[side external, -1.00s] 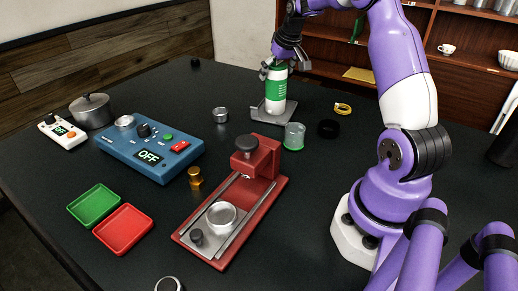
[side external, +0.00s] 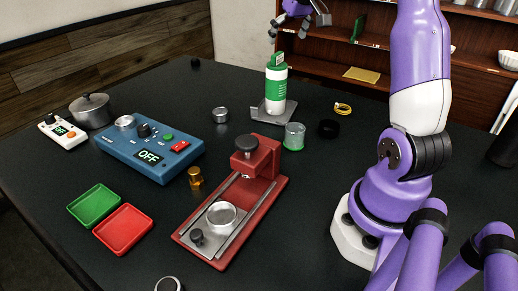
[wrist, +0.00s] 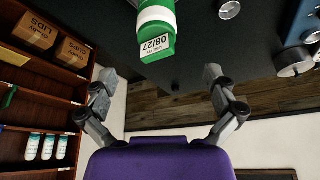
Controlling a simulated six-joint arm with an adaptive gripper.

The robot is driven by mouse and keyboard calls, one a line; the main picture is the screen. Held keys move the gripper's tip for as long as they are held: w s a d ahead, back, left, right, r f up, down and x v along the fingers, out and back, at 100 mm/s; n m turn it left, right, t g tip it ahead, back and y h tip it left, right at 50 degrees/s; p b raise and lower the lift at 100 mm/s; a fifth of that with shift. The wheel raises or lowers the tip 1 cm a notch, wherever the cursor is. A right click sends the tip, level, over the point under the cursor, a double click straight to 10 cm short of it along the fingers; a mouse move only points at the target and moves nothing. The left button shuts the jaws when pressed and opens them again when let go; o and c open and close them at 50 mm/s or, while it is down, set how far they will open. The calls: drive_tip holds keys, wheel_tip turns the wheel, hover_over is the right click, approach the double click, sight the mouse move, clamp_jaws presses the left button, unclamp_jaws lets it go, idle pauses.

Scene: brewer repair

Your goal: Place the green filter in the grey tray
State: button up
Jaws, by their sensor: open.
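A white bottle-like cylinder with a green band (side external: 276,88), perhaps the green filter, stands upright on a grey tray (side external: 257,111) at the back of the table. A green tab on its top shows in the wrist view (wrist: 156,47) and carries a label reading 08/27. My gripper (side external: 300,24) is open and empty, above the cylinder and apart from it. In the wrist view its spread fingers (wrist: 158,74) have nothing between them. The cylinder hides part of the tray.
A clear cup with green (side external: 294,137), a black ring (side external: 328,128) and a yellow ring (side external: 343,109) lie nearby. A red press (side external: 262,165), blue control box (side external: 150,150), green tray (side external: 94,205) and red tray (side external: 123,230) stand forward. Shelves (side external: 340,40) rise behind.

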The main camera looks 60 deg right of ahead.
drive_tip(key=s+a+r+n, duration=0.2)
drive_tip(key=a, duration=1.2)
drive_tip(key=s+a+f+n+t+y, duration=0.1)
drive_tip(key=s+a+f+n+y, duration=0.1)
drive_tip(key=s+a+f, duration=0.4)
drive_tip(key=s+a+n, duration=0.1)
drive_tip(key=s+a, duration=0.2)
drive_tip(key=a, duration=0.3)
drive_tip(key=shift+s+a+f+t, duration=0.2)
drive_tip(key=shift+s+f+t, duration=0.1)
drive_tip(key=shift+s, duration=0.05)
